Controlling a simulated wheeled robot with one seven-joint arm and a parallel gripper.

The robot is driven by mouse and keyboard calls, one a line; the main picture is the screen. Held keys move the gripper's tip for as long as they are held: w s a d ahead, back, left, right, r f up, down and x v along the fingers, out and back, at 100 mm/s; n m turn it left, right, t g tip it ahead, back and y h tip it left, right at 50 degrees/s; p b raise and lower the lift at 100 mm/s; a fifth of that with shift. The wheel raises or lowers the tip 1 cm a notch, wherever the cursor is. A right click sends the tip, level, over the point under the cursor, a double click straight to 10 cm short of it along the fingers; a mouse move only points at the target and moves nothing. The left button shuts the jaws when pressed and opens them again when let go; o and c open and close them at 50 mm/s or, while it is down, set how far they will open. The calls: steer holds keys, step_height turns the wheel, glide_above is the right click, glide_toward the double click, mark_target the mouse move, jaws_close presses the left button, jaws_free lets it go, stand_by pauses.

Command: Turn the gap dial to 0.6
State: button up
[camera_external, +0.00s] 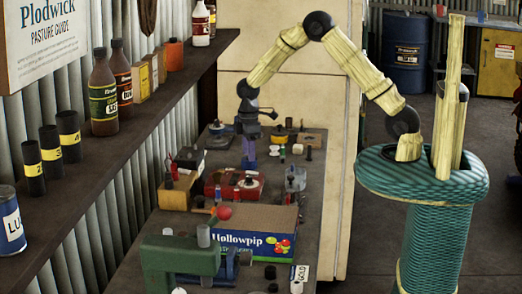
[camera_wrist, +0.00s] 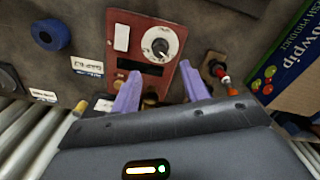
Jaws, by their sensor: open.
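A red panel (camera_wrist: 118,47) shows in the wrist view, with a round white dial (camera_wrist: 147,50) that has a dark knob (camera_wrist: 160,46) with a pale pointer at its centre. The dial's numbers are too small to read. A white label (camera_wrist: 87,66) beside the panel seems to begin with "GAP". My gripper (camera_wrist: 160,68) is open, its two purple fingers apart and empty, tips over the lower part of the panel and short of the knob. In the external view my gripper (camera_external: 249,163) points down over the bench, behind a red box (camera_external: 238,186) that looks like the same unit.
A Hollowpip carton (camera_external: 246,232) stands on the bench in front of the red box; it also shows in the wrist view (camera_wrist: 296,68). A red-tipped fitting (camera_wrist: 224,78) sits right of the panel, a blue roll (camera_wrist: 50,34) to the left. A shelf (camera_external: 150,128) with bottles overhangs the left.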

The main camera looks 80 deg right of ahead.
mark_target(249, 173)
step_height(249, 173, down, 9)
steer(key=shift+r+p, duration=0.15)
steer(key=shift+p, duration=0.75)
jaws_close()
steer(key=c, duration=1)
jaws_free()
steer(key=c, duration=1)
jaws_free()
steer(key=shift+m, duration=0.4)
steer(key=c, duration=1)
jaws_free()
steer(key=m+b, duration=0.1)
steer(key=m, duration=0.1)
steer(key=shift+m+b, duration=0.3)
steer(key=c, duration=1)
jaws_free()
steer(key=shift+m+b, duration=0.55)
steer(key=shift+m, duration=1.75)
steer(key=c, duration=1)
jaws_free()
steer(key=shift+r, duration=0.1)
steer(key=c, duration=1)
jaws_free()
